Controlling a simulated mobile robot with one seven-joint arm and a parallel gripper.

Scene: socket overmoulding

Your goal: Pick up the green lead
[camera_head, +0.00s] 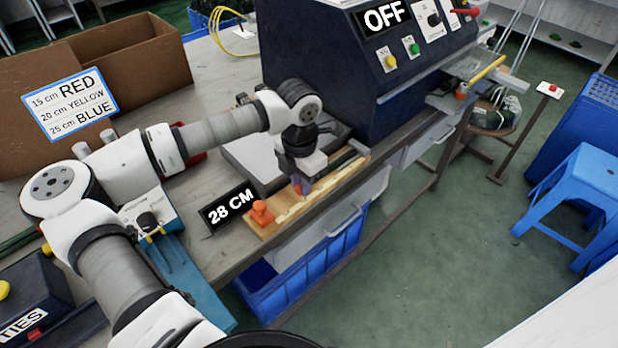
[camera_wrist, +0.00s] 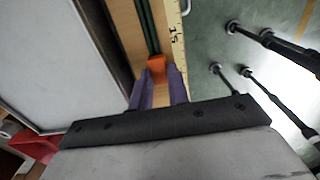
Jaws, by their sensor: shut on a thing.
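The green lead (camera_wrist: 146,28) lies along a wooden measuring board (camera_head: 257,231), and in the wrist view it runs away from my gripper (camera_wrist: 160,72). An orange piece (camera_wrist: 156,66) sits at the lead's near end, between my purple fingertips. My gripper is shut on the lead at this orange end, low over the board. In the head view my gripper (camera_head: 302,187) is on the board's middle stretch and hides part of the lead. An orange stop (camera_head: 262,213) stands at the board's near left end.
A "28 CM" sign (camera_head: 230,207) stands beside the board. The dark blue machine (camera_head: 320,70) marked OFF rises behind it. A pale flat plate (camera_wrist: 60,60) lies close along the board. A blue crate (camera_head: 300,275) is below the table edge.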

